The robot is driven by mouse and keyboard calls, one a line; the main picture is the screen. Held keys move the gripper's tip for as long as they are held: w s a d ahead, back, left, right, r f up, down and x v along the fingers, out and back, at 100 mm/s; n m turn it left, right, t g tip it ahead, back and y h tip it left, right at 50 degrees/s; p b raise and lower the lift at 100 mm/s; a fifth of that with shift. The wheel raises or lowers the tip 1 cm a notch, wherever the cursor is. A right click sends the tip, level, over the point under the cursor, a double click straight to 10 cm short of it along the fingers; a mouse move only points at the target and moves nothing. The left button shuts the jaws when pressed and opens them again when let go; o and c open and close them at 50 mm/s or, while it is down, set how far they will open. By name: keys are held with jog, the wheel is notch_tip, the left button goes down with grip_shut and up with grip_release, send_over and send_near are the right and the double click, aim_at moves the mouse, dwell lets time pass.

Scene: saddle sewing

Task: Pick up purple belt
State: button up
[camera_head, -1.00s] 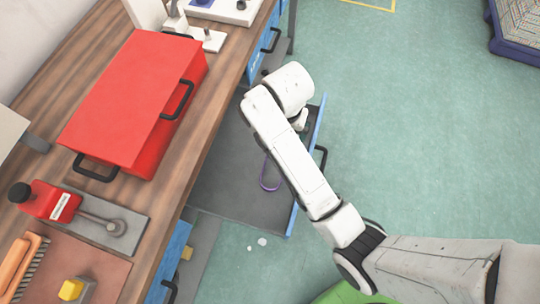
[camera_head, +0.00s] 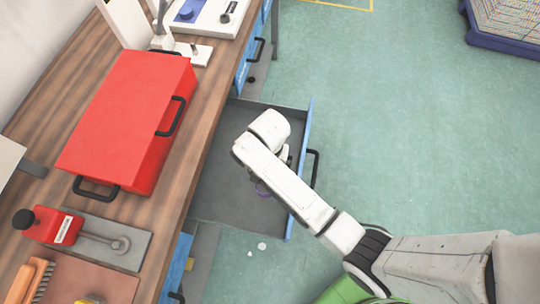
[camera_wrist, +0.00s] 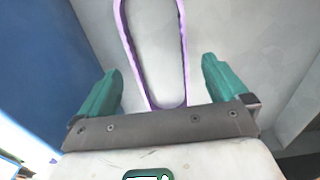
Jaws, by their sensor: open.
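The purple belt (camera_wrist: 185,60) is a thin loop lying on the grey drawer floor. In the wrist view its near end lies between my gripper's two teal fingers, and its far end runs out of the top of the picture. My gripper (camera_wrist: 160,85) is open, with nothing clamped.
A red case (camera_head: 125,115) with black handles stands on the wooden bench (camera_head: 215,95) left of the drawer. The drawer's blue front (camera_head: 303,140) with a black handle faces right. A red tool (camera_head: 48,228) sits on the bench's near part.

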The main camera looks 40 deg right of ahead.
jog(key=shift+f, duration=1.05)
jog(key=c, duration=1.2)
